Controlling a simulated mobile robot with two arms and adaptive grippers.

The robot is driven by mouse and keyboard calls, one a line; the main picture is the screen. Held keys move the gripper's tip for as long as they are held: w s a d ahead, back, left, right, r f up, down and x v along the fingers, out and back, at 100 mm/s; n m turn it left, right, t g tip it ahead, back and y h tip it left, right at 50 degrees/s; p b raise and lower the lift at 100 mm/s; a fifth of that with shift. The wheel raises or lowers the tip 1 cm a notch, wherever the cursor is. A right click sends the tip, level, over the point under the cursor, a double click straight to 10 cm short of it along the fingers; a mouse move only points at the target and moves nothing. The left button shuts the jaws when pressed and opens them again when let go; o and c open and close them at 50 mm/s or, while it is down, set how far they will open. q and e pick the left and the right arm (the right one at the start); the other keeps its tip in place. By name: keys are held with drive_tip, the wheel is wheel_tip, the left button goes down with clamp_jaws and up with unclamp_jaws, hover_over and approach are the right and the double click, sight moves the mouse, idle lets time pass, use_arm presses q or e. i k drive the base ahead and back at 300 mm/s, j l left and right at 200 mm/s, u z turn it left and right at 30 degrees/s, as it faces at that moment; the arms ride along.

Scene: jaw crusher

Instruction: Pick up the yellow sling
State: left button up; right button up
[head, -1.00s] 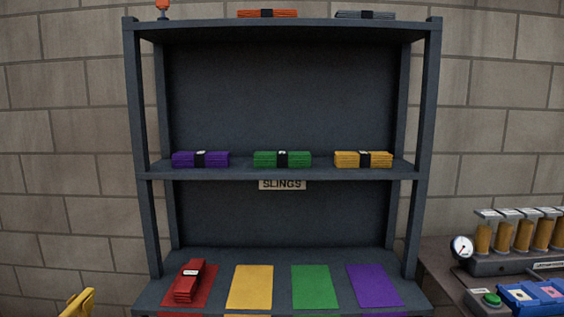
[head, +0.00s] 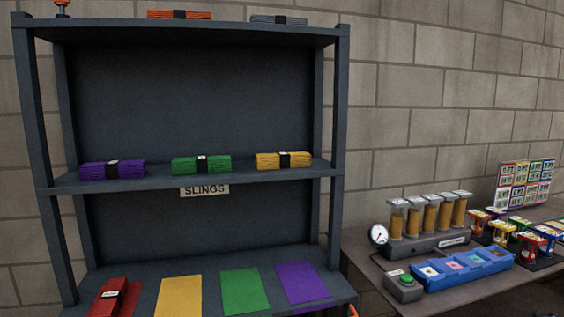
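The yellow sling (head: 268,161) is a folded yellow bundle with a black band around its middle. It lies at the right end of the rack's middle shelf (head: 232,178), above and to the right of the "SLINGS" label (head: 205,190). To its left on the same shelf lie a green sling (head: 188,166) and a purple sling (head: 98,171). Neither of my grippers shows in the head view. Nothing hides the yellow sling.
The lower shelf (head: 222,268) carries a red sling (head: 108,300) and yellow, green and purple mats. Orange and grey slings lie on top. A bench (head: 372,271) at right holds amber cylinders, a gauge (head: 379,235), a green button box (head: 404,287) and blue trays (head: 468,268).

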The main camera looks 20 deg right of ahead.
sight(283, 160)
drive_tip(key=i+l+u, duration=0.3)
drive_tip(key=i+l, duration=0.55)
drive_tip(key=i, duration=0.15)
